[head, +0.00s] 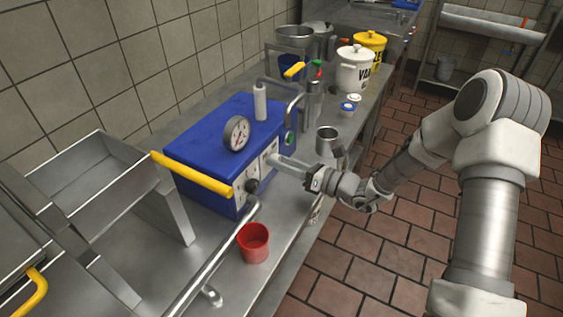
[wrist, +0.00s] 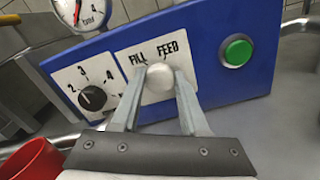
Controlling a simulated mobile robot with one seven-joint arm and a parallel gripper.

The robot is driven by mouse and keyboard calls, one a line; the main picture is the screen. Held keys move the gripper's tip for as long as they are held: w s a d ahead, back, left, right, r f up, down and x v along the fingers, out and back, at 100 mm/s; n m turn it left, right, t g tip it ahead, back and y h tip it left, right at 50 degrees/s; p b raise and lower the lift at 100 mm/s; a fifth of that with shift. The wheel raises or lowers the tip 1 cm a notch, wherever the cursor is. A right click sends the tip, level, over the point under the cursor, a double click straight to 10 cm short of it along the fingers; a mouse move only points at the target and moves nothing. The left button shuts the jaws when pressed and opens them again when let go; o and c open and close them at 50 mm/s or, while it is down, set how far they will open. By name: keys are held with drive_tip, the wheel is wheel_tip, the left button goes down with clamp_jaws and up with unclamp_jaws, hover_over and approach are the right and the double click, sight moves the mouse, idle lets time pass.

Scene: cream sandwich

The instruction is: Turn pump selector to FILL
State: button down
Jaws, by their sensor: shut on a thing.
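The pump selector (wrist: 159,79) is a pale round knob on a white plate (wrist: 128,60) marked FILL on the left and FEED on the right. The plate is on the front of the blue pump box (head: 213,133). In the wrist view my gripper (wrist: 158,92) has a finger on each side of the knob and is shut on it. The knob sits below the gap between the two words; its pointing direction cannot be made out. In the head view my gripper (head: 272,161) reaches the box front from the right and hides the knob.
A numbered black dial (wrist: 92,97) is left of the selector, and a green button (wrist: 237,51) is right. A red cup (head: 254,244) and a metal cup (head: 327,140) stand on the counter.

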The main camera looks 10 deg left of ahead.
drive_tip(key=n+b, duration=0.1)
drive_tip(key=n, duration=0.2)
drive_tip(key=shift+f+n, duration=0.1)
drive_tip(key=shift+n, duration=0.2)
drive_tip(key=n+b, duration=0.2)
drive_tip(key=n, duration=0.1)
drive_tip(key=shift+s+n, duration=0.1)
drive_tip(key=shift+n, duration=0.2)
drive_tip(key=n+b, duration=0.3)
drive_tip(key=n, duration=0.1)
drive_tip(key=shift+f+b, duration=0.1)
drive_tip(key=shift+b, duration=0.2)
drive_tip(key=shift+n+b, duration=0.95)
drive_tip(key=shift+n, duration=0.35)
drive_tip(key=shift+c, duration=2.1)
unclamp_jaws()
